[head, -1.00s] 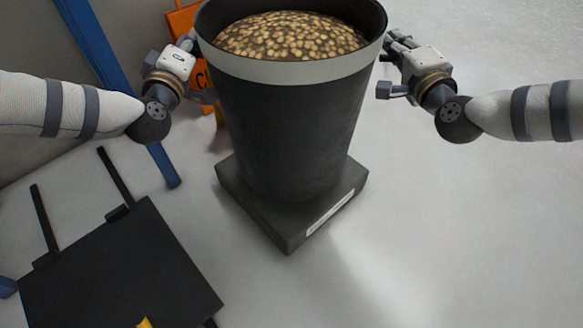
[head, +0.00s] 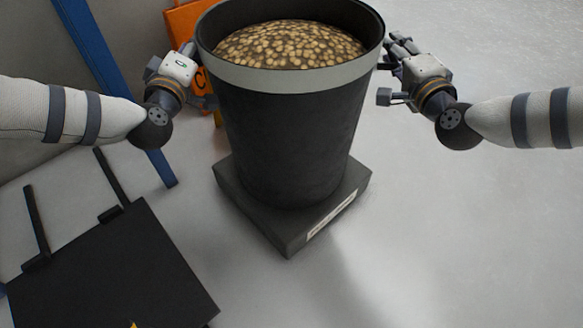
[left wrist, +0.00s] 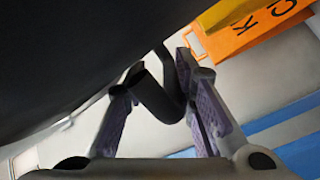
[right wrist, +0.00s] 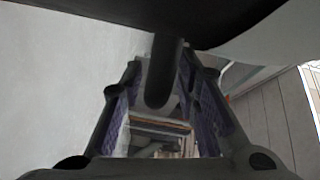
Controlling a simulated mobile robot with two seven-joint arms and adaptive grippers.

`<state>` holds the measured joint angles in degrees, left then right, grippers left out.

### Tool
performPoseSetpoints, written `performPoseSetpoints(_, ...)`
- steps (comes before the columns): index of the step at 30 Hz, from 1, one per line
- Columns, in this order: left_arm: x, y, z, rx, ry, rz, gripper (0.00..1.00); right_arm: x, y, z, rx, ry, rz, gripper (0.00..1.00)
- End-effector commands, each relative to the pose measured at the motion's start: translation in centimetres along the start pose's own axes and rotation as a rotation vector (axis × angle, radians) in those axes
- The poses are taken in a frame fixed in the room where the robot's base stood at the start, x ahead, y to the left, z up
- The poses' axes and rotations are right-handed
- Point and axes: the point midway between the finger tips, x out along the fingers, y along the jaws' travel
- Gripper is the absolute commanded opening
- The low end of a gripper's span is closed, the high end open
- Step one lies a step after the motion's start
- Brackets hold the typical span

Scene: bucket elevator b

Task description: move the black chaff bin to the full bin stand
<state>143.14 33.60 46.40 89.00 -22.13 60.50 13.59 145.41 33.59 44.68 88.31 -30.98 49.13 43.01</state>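The black chaff bin (head: 288,140), with a pale band under its rim, stands upright, filled with brown-tan chaff (head: 290,45). It rests on a dark square stand (head: 298,232) with a white label too small to read. My left gripper (head: 198,70) is at the bin's left side. In the left wrist view a dark curved handle (left wrist: 158,98) lies between its spread fingers. My right gripper (head: 390,70) is at the bin's right side. In the right wrist view a dark handle (right wrist: 164,80) hangs between its spread fingers, with gaps on both sides. The bin hides both handles in the head view.
A black plate (head: 120,265) with two dark uprights and a bit of yellow lies at lower left. A blue post (head: 110,75) and an orange sign (head: 185,22) stand behind the bin's left side. The pale floor (head: 480,230) on the right is clear.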

Motion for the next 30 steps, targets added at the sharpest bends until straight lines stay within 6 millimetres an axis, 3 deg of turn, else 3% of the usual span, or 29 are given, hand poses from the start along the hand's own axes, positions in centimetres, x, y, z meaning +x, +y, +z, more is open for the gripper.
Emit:
performPoseSetpoints(9, -0.6, -0.4, 0.0, 0.001, -0.002, -0.008, 0.30, 0.0, 0.0, 0.0, 0.000, 0.000, 0.001, 0.31)
performPoseSetpoints(21, -10.1, -0.1, 0.0, 0.000, -0.001, -0.002, 0.30, -0.1, -0.1, 0.0, 0.001, 0.000, 0.003, 0.31)
performPoseSetpoints(26, -11.9, 0.1, 0.0, 0.001, 0.001, 0.001, 0.30, -0.2, 0.0, 0.0, 0.001, 0.000, 0.003, 0.31)
performPoseSetpoints(30, -12.1, 0.1, 0.0, 0.002, 0.001, 0.001, 0.30, -2.2, 0.0, -0.1, 0.003, -0.001, 0.005, 0.31)
